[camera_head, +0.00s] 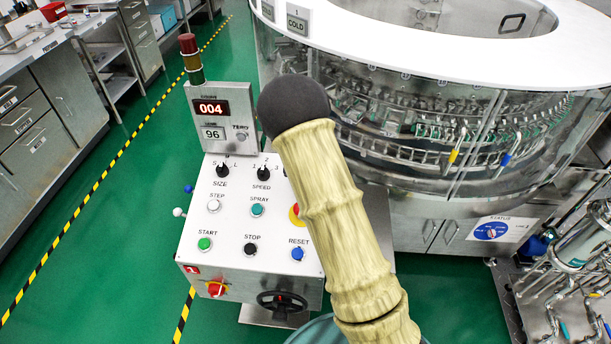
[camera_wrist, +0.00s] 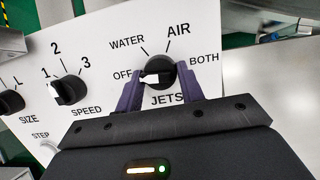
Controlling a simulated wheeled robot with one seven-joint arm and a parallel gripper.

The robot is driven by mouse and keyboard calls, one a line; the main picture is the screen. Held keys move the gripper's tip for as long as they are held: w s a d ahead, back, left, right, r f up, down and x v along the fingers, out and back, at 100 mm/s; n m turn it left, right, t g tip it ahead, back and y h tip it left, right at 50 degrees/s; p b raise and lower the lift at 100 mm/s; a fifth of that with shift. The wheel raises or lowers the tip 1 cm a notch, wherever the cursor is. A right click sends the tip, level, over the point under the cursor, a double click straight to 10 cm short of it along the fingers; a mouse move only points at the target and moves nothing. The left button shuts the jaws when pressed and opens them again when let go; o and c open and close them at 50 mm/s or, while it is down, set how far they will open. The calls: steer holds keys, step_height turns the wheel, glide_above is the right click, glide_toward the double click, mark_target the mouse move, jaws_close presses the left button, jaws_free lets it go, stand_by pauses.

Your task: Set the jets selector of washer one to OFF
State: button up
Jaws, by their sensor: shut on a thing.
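The jets selector (camera_wrist: 160,70) is a round black knob with a white pointer, seen in the wrist view on the white control panel (camera_wrist: 100,30). Its labels are OFF at left, WATER and AIR above, and BOTH at right. The white pointer points left, towards the OFF label (camera_wrist: 122,76). My gripper (camera_wrist: 159,85) has its two purple fingers on either side of the knob and is shut on it. In the head view my arm covers the jets selector and the gripper.
The speed knob (camera_wrist: 68,90) and size knob (camera_wrist: 11,101) sit left of the jets selector. In the head view the control panel (camera_head: 230,228) also carries start (camera_head: 205,243), stop (camera_head: 250,249) and reset (camera_head: 297,254) buttons. The round washer (camera_head: 420,120) stands behind.

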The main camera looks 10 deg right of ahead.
steer(key=o, duration=1)
steer(key=p+v, duration=0.6)
steer(key=v, duration=1.1)
steer(key=shift+r, duration=0.2)
steer(key=s+d+r+m+g, duration=0.1)
steer(key=s+r+m, duration=0.1)
steer(key=s+m, duration=0.5)
steer(key=s+d+r+m+g+y, duration=0.1)
steer(key=s+m, duration=0.6)
steer(key=m, duration=0.7)
steer(key=s+d+r+m+g, duration=0.1)
steer(key=s+r+m, duration=0.2)
steer(key=s+m, duration=0.4)
steer(key=shift+m+y+p, duration=0.35)
steer(key=shift+m+y, duration=0.05)
steer(key=shift+m, duration=1.9)
